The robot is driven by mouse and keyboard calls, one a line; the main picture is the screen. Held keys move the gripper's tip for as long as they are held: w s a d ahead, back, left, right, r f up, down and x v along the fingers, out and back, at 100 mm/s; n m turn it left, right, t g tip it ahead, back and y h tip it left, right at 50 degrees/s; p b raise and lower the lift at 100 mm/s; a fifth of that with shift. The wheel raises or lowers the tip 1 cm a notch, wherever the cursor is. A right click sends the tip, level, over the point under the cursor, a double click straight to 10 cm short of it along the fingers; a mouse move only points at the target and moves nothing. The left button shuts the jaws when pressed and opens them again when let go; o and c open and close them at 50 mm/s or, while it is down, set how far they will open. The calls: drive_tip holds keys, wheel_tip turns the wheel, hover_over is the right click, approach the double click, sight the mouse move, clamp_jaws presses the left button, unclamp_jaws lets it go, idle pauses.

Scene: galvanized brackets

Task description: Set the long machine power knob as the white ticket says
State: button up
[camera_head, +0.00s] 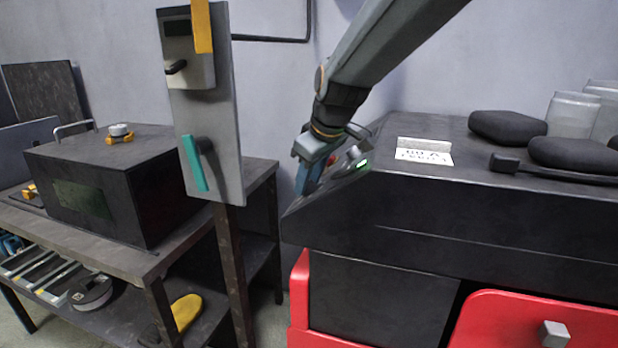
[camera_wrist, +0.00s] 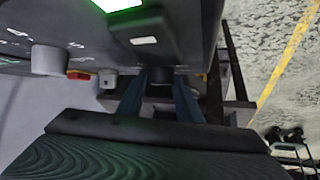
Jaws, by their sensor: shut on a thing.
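The long machine (camera_head: 400,232) is a dark cabinet on the right with a sloped panel at its left end. My gripper (camera_head: 312,178) is at this panel, beside a small green light (camera_head: 363,163). In the wrist view, my gripper's two fingers (camera_wrist: 160,98) are closed around a dark round knob (camera_wrist: 160,76) on the panel. The knob's pointer and its marks are hidden or too dark to read. A white ticket (camera_head: 430,158) lies on the machine's top; its print looks upside down and I cannot read it surely.
A second, grey knob (camera_wrist: 47,61) and a lit green display (camera_wrist: 118,4) are on the panel nearby. A grey post panel with a teal lever (camera_head: 194,163) stands left of my arm. Dark pads (camera_head: 507,126) and jars (camera_head: 573,114) sit on the machine's top.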

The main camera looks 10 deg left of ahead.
drive_tip(key=shift+s+a+m+t, duration=0.2)
drive_tip(key=shift+m+t, duration=0.4)
drive_tip(key=shift+t, duration=0.2)
drive_tip(key=b, duration=0.1)
drive_tip(key=m+t+h+b, duration=0.1)
drive_tip(key=b, duration=0.1)
drive_tip(key=shift+f, duration=0.25)
drive_tip(key=m+t+b, duration=0.1)
drive_tip(key=b, duration=0.2)
drive_tip(key=m+t+h+b, duration=0.1)
drive_tip(key=b, duration=0.3)
drive_tip(key=m+t+h+b, duration=0.1)
drive_tip(key=b, duration=0.3)
drive_tip(key=shift+s+a+f, duration=0.2)
drive_tip(key=shift+s+f, duration=0.05)
drive_tip(key=shift+f, duration=0.05)
drive_tip(key=m+t+h+b, duration=0.1)
drive_tip(key=m+h+b, duration=0.1)
drive_tip(key=b, duration=0.3)
drive_tip(key=shift+s+a, duration=0.1)
drive_tip(key=shift+s, duration=0.05)
drive_tip(key=shift+m+t+h+b, duration=0.3)
drive_tip(key=shift+h+b, duration=0.2)
drive_tip(key=shift+b, duration=0.2)
drive_tip(key=o, duration=0.7)
drive_tip(key=shift+o, duration=0.2)
drive_tip(key=shift+r, duration=0.1)
drive_tip(key=shift+s+r, duration=0.1)
